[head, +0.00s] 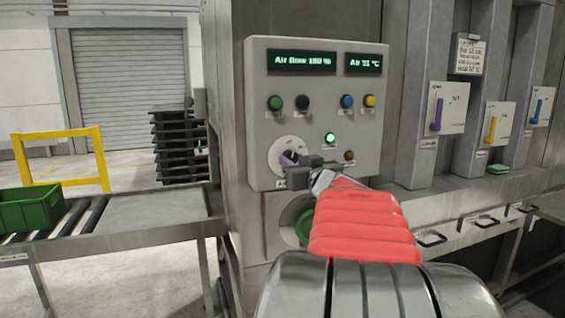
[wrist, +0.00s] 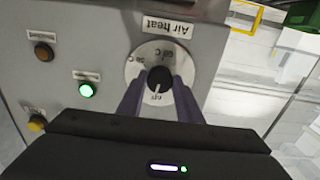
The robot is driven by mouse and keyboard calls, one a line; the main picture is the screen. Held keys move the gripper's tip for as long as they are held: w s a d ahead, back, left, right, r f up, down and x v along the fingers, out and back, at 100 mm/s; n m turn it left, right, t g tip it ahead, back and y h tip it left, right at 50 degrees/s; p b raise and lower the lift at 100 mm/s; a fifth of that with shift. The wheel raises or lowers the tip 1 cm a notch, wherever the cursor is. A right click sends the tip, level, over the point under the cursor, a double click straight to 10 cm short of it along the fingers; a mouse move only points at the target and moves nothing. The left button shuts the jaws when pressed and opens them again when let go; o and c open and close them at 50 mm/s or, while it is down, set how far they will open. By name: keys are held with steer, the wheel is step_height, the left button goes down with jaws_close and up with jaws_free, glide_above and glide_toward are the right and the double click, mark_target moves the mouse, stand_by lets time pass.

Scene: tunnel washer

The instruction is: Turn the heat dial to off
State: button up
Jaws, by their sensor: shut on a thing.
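The heat dial (wrist: 158,78) is a black knob on a round white plate marked in degrees and "off". A label above it in the wrist view reads "Air heat". My gripper (wrist: 159,88) is shut on the knob, with one purple finger on each side. A pale mark on the knob seems to face the "off" print, but it is too small to be sure. In the head view the dial's white plate (head: 286,144) sits low on the left of the grey control panel (head: 257,120), and my gripper (head: 294,160) partly covers it.
The panel has green, black, blue and yellow buttons, a lit green lamp (head: 330,138) and two displays (head: 302,61). Coloured levers (head: 437,114) stand at right. A conveyor (head: 150,212) with a green crate (head: 30,208) is at left.

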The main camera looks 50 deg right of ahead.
steer(key=shift+n, duration=0.3)
steer(key=shift+c, duration=0.4)
steer(key=shift+n, duration=0.8)
steer(key=o, duration=1)
steer(key=shift+o, duration=0.2)
